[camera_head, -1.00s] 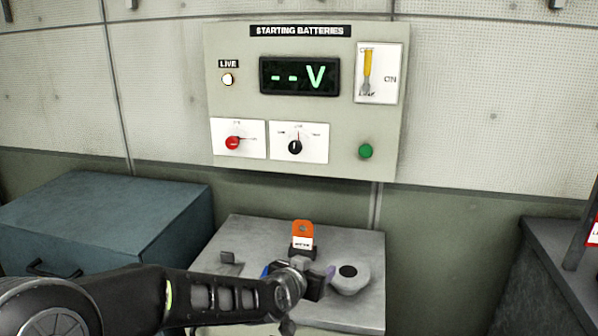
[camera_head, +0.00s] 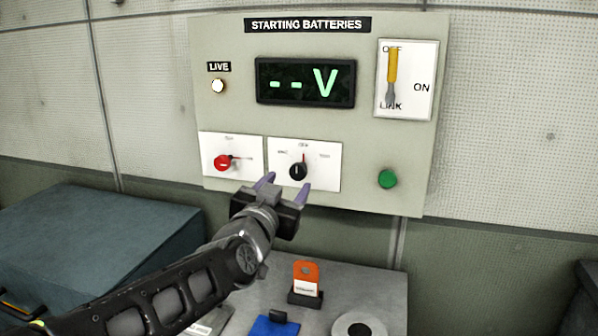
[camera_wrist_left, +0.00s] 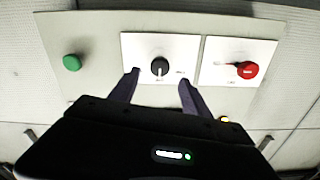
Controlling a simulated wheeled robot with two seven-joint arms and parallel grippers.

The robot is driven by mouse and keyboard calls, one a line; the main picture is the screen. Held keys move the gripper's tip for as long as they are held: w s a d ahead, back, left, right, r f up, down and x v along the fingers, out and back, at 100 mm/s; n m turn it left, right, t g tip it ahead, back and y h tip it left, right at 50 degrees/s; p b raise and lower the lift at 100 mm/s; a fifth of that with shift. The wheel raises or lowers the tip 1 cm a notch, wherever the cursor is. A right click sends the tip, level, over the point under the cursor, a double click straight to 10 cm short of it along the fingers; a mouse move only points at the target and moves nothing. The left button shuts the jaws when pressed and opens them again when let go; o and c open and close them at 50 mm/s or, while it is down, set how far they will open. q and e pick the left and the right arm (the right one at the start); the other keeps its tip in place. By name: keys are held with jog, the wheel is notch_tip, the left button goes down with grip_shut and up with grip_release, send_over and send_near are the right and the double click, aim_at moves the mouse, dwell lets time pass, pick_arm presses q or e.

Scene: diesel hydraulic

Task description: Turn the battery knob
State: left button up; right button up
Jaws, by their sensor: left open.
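The STARTING BATTERIES panel (camera_head: 215,120) is on the wall ahead. It carries a black knob (camera_head: 298,171) on a white plate, with the plate's red mark straight above it. Left of it is a red knob (camera_head: 223,162) on its own plate. My left gripper (camera_head: 285,187) is open and empty, just below and in front of the black knob. In the left wrist view the black knob (camera_wrist_left: 160,67) lies beyond the gap between the open fingers (camera_wrist_left: 158,82), apart from them. The red knob (camera_wrist_left: 247,69) is to the right there. My right gripper is not in view.
The panel also has a green button (camera_head: 387,179), a yellow-handled switch (camera_head: 392,68), a lit LIVE lamp (camera_head: 217,86) and a display (camera_head: 305,82) reading "--V". Below are a grey bench (camera_head: 385,285) with an orange-tagged item (camera_head: 306,274) and a blue-grey cabinet (camera_head: 100,235).

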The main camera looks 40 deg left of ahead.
aim_at(297, 174)
pick_arm(q)
jog(key=shift+x, duration=3.95)
grip_shut()
